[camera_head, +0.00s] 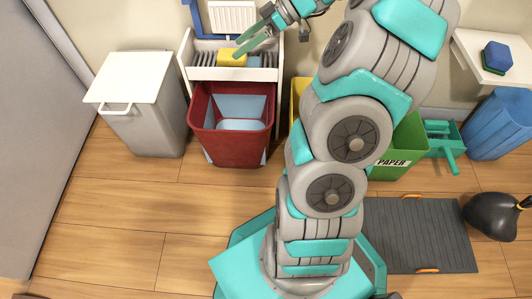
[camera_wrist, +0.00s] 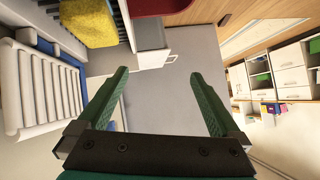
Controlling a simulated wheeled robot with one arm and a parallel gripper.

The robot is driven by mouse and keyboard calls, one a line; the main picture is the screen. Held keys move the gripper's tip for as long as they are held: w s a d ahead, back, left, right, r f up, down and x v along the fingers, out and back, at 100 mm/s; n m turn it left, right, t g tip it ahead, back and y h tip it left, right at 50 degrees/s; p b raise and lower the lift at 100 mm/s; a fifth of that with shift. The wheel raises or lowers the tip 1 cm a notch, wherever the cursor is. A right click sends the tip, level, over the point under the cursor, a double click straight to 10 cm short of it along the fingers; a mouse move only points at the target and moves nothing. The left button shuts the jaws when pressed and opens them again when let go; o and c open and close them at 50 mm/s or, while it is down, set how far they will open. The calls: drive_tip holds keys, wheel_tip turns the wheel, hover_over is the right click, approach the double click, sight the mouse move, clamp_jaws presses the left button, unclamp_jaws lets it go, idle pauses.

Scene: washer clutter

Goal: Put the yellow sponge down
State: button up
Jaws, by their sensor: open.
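The yellow sponge (camera_head: 232,58) rests on the ribbed top of the white cart (camera_head: 196,74), near the wall. It also shows at the top left of the wrist view (camera_wrist: 88,22), outside my fingers. My gripper (camera_head: 240,46) is open and is near the sponge in the head view, its green fingertips overlapping the sponge's upper right edge there. In the wrist view my gripper (camera_wrist: 160,76) has its fingers wide apart with nothing between them. I cannot tell whether a finger touches the sponge.
A dark red bin (camera_head: 232,135) stands in front of the cart, with a white lidded bin (camera_head: 142,110) to its left. A green paper bin (camera_head: 400,150) and a blue bin (camera_head: 500,125) stand right. A dark mat (camera_head: 425,235) and black bag (camera_head: 490,215) lie on the floor.

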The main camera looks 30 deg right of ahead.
drive_tip(key=s+a+r+m+g+h, duration=0.25)
drive_tip(key=s+a+g, duration=0.25)
drive_tip(key=s+a, duration=1)
drive_tip(key=s+f+m+h, duration=0.2)
drive_tip(key=s+m+h, duration=0.2)
drive_tip(key=s, duration=0.5)
drive_tip(key=s+d+f+m+h, duration=0.1)
drive_tip(key=s+f+m+h, duration=0.1)
drive_tip(key=s, duration=0.7)
drive_tip(key=shift+s+f+m+g+h, duration=0.25)
drive_tip(key=shift+s+m+g+h, duration=0.15)
drive_tip(key=shift+m+h, duration=0.5)
drive_tip(key=shift+d, duration=0.1)
